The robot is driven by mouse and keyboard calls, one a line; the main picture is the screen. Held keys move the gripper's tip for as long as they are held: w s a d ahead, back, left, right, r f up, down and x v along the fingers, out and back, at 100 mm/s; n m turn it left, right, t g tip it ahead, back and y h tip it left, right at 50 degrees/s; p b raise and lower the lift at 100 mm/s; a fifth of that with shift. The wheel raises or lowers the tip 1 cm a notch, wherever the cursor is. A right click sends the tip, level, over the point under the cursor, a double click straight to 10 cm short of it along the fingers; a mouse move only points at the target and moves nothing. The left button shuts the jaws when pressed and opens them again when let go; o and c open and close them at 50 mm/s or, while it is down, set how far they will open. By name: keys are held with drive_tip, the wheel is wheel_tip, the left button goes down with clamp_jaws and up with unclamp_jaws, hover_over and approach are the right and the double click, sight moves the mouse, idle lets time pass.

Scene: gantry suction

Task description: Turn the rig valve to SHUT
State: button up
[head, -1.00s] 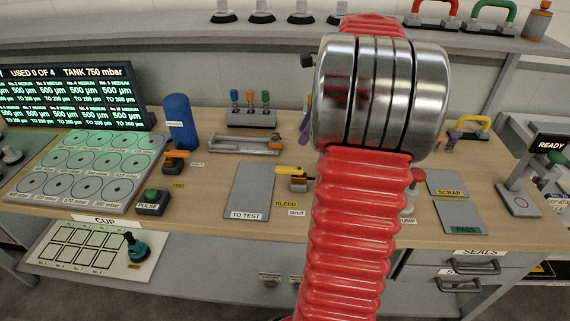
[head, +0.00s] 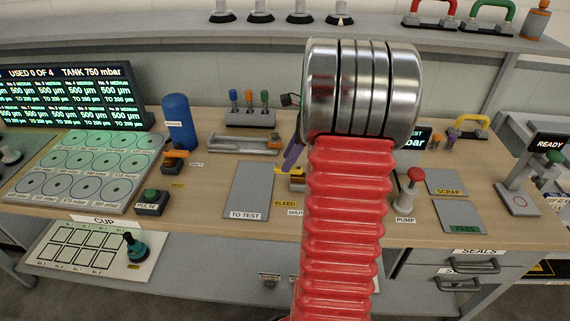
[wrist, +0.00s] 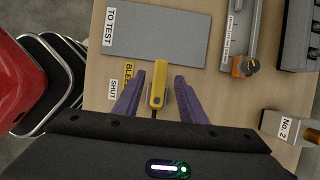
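The valve with the yellow lever (head: 281,170) stands on the bench to the right of the TO TEST pad, by labels reading BLEED and SHUT. In the head view my arm and gripper cover part of it. In the wrist view the yellow lever (wrist: 158,84) lies between the two purple fingers of my gripper (wrist: 156,82), with gaps on both sides. My gripper is open. One purple finger shows in the head view.
The grey TO TEST pad (head: 248,192) is beside the valve. A second valve with an orange lever (head: 174,155) stands near a blue tank (head: 178,122).

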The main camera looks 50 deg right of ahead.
drive_tip(key=shift+x, duration=1.4)
drive_tip(key=shift+c, duration=0.2)
clamp_jaws()
drive_tip(key=shift+a, duration=0.15)
